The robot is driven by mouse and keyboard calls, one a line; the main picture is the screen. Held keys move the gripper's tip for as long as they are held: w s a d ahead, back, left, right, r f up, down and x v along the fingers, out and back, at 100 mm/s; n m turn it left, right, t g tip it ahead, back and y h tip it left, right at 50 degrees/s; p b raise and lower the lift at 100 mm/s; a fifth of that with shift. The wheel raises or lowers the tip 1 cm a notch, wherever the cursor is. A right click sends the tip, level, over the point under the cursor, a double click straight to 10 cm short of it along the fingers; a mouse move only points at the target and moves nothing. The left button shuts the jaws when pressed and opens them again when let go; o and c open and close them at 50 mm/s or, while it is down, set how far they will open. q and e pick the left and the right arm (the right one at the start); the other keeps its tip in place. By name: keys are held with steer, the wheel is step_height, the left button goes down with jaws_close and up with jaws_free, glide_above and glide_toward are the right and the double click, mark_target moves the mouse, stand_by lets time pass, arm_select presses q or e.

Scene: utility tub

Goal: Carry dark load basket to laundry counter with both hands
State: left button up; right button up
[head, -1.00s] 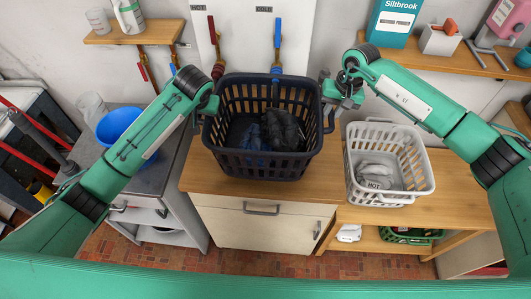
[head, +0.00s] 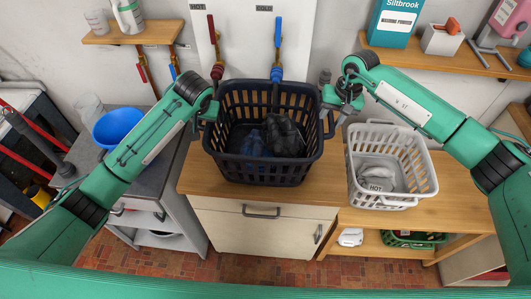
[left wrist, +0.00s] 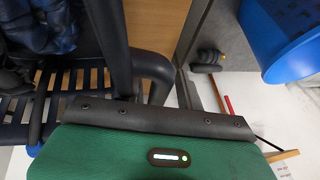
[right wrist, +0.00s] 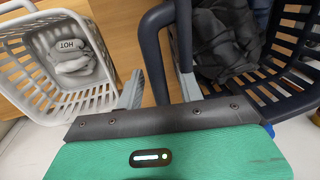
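The dark load basket (head: 263,168) stands upright on the wooden laundry counter (head: 195,180), in front of the tap panel. Black cloth (head: 285,135) and dark blue cloth (head: 252,143) lie in it. My left gripper (head: 208,110) is at its left handle, which shows in the left wrist view (left wrist: 155,66). My right gripper (head: 340,100) is at its right handle, seen in the right wrist view (right wrist: 152,45). The right fingers straddle that handle with a gap beside it, so the gripper looks open. The left fingers are partly hidden but also look spread around their handle.
A white basket (head: 425,180) with grey cloth labelled HOT stands close on the right. A blue bowl (head: 118,127) is on the grey surface at left. Red and blue taps (head: 277,45) are behind the dark basket. Shelves (head: 440,60) hang on the wall.

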arm_select(q)
steer(key=v, duration=1.2)
arm_select(e)
step_height(320, 180, up, 12)
steer(key=d, duration=0.2)
steer(key=shift+d, duration=0.2)
steer(key=shift+f, duration=0.1)
arm_select(q)
steer(key=shift+f, duration=0.1)
